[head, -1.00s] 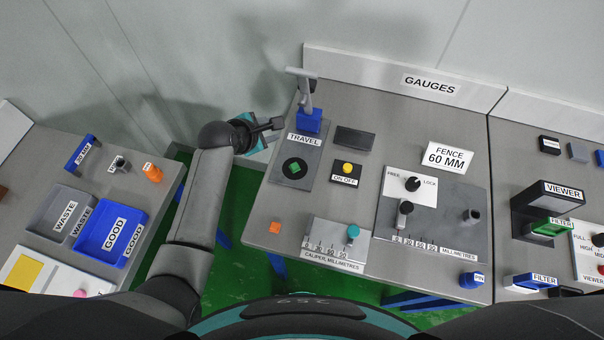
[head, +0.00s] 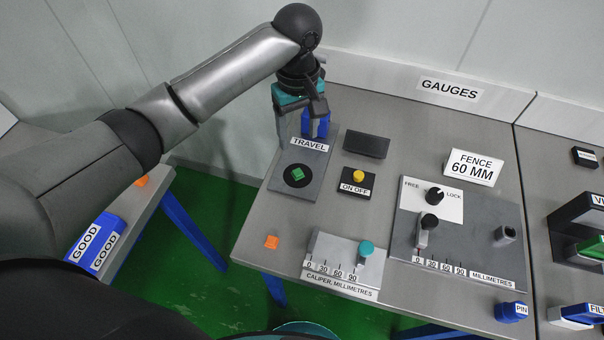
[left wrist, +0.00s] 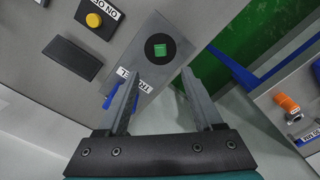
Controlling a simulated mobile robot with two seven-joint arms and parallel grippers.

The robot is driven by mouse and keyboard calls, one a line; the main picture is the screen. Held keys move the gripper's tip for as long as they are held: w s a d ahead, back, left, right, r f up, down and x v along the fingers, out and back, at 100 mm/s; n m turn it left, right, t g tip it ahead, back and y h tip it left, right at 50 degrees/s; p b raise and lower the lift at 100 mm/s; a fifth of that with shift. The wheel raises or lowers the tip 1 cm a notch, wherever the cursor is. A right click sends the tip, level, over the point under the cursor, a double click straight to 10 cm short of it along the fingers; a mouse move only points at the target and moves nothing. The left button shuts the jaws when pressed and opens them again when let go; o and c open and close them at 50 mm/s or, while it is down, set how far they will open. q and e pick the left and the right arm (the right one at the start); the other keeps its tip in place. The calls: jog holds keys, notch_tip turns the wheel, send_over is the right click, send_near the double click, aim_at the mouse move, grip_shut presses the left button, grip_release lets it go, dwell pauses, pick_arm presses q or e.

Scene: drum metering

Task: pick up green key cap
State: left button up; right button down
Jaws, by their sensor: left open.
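The green key cap (head: 297,174) sits on a round black base on the grey TRAVEL panel (head: 310,159) in the head view. In the left wrist view the green key cap (left wrist: 160,49) shows beyond the fingertips, slightly left of midway between them. My left gripper (head: 298,122) is over the back of the TRAVEL panel, near the blue block (head: 315,124). In the left wrist view my left gripper (left wrist: 160,80) is open, with nothing between its fingers. One finger overlaps the blue block in that view. My right gripper is not in view.
A yellow ON OFF button (head: 359,175) and a dark block (head: 366,144) stand right of the panel. A caliper (head: 342,270) and an orange piece (head: 271,242) lie nearer the front. Green floor (head: 222,203) shows left of the table.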

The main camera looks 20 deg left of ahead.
pick_arm(q)
jog(key=b, duration=0.1)
send_over(298, 172)
notch_tip(298, 172, down, 7)
jog(key=shift+s+d+f, duration=0.1)
jog(key=shift+d+f, duration=0.05)
jog(key=shift+f, duration=0.05)
jog(key=shift+a+f+b, duration=0.2)
jog(key=shift+f+b, duration=0.6)
jog(key=shift+f, duration=1.95)
grip_shut()
